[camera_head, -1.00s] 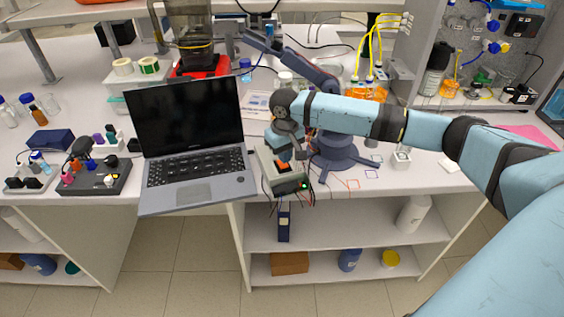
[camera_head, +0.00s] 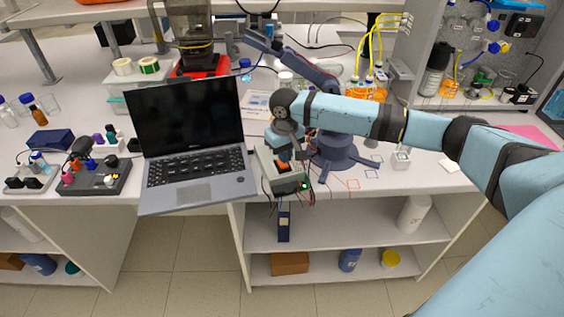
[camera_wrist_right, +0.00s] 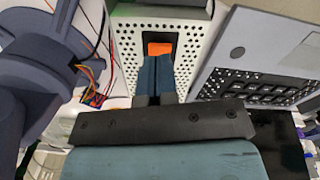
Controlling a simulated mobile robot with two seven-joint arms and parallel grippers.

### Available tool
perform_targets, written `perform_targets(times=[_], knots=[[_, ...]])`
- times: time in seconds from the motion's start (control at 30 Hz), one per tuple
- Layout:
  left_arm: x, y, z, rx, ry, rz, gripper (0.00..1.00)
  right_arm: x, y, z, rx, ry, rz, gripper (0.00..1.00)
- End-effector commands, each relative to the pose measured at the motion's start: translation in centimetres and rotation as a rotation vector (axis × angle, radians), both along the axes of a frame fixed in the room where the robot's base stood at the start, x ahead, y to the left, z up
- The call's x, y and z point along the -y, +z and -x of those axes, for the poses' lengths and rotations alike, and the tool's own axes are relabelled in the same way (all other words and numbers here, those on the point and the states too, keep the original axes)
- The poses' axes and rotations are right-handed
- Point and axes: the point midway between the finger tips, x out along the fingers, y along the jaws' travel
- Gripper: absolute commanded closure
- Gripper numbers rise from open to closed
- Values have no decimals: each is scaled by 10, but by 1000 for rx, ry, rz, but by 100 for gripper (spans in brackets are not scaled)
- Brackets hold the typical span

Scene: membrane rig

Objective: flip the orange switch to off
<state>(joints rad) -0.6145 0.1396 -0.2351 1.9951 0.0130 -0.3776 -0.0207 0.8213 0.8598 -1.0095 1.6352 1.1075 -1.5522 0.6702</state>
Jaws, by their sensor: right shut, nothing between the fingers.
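The orange switch (camera_wrist_right: 160,48) sits in a dark recess on a perforated pale metal box in the right wrist view. In the head view the box (camera_head: 288,183) stands at the bench's front edge, right of the laptop, with a small green light on its front. The switch shows there as an orange patch (camera_head: 283,165). My right gripper (camera_wrist_right: 155,62) is shut and empty, its blue fingertips right at the near edge of the switch. They look touching or nearly so; I cannot tell which. The switch's near part is hidden by the fingers. My left gripper is not in view.
An open laptop (camera_head: 195,180) stands close left of the box. A dark robot-arm-like device (camera_head: 335,150) stands close right of it. Thin wires hang around the box's front. Below are shelves and open floor.

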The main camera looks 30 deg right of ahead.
Motion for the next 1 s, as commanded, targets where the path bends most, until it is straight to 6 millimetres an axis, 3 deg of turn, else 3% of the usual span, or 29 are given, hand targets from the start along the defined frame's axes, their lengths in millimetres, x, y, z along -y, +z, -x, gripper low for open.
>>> perform_targets(times=[1.0], knots=[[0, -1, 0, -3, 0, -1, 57, 0, -10, 0, 0, 0, 0, 100]])
